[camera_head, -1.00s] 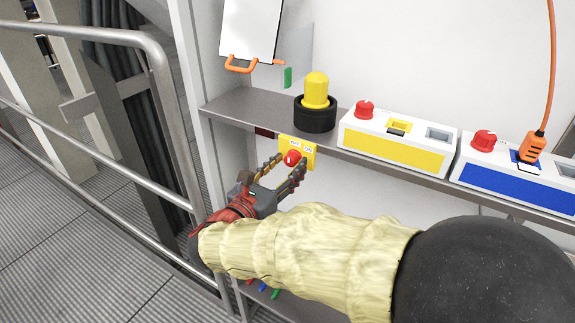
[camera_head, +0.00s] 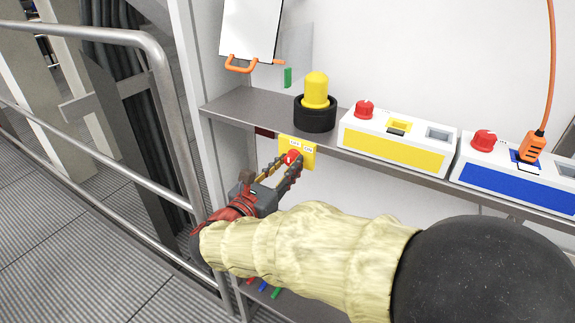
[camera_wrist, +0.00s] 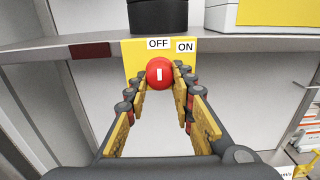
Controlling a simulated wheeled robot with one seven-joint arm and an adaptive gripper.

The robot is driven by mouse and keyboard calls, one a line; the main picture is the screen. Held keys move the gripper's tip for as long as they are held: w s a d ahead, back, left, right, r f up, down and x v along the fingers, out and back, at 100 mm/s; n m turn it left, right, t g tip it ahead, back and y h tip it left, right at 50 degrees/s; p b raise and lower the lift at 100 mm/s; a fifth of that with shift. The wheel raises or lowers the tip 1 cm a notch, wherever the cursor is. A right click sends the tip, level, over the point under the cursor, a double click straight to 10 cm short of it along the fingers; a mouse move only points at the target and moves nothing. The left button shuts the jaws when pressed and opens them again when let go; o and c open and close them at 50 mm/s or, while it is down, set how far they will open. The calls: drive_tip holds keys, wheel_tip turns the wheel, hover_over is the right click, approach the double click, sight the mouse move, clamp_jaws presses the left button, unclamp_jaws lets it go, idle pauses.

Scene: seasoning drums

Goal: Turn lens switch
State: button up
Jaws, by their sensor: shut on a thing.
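The lens switch is a red round knob (camera_wrist: 160,73) on a yellow plate (camera_wrist: 131,53) labelled OFF and ON, fixed to the front edge of the shelf. The knob (camera_head: 293,157) and plate (camera_head: 309,160) also show in the head view. My gripper (camera_wrist: 160,80) has its fingers on either side of the knob and is shut on it. The finger tips hide the knob's side edges.
The metal shelf (camera_head: 245,107) runs just above the switch. On it stand a yellow lamp in a black base (camera_head: 315,105), a yellow-fronted box (camera_head: 395,150) and a blue-fronted box (camera_head: 510,185). A metal railing (camera_head: 90,130) is at the left.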

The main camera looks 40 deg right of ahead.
clamp_jaws()
drive_tip(key=shift+f+b, duration=0.1)
drive_tip(key=shift+b, duration=0.2)
drive_tip(key=m+b, duration=0.4)
drive_tip(key=b, duration=0.1)
drive_tip(key=m+b, duration=0.5)
drive_tip(key=b, duration=0.1)
drive_tip(key=shift+w+a+f, duration=0.1)
drive_tip(key=shift+w+f, duration=0.05)
drive_tip(key=m+b, duration=0.1)
drive_tip(key=b, duration=0.1)
drive_tip(key=m+b, duration=0.1)
drive_tip(key=b, duration=0.1)
drive_tip(key=shift+r+m, duration=0.25)
drive_tip(key=shift+m, duration=0.15)
drive_tip(key=shift+r, duration=0.1)
drive_tip(key=o, duration=0.9)
unclamp_jaws()
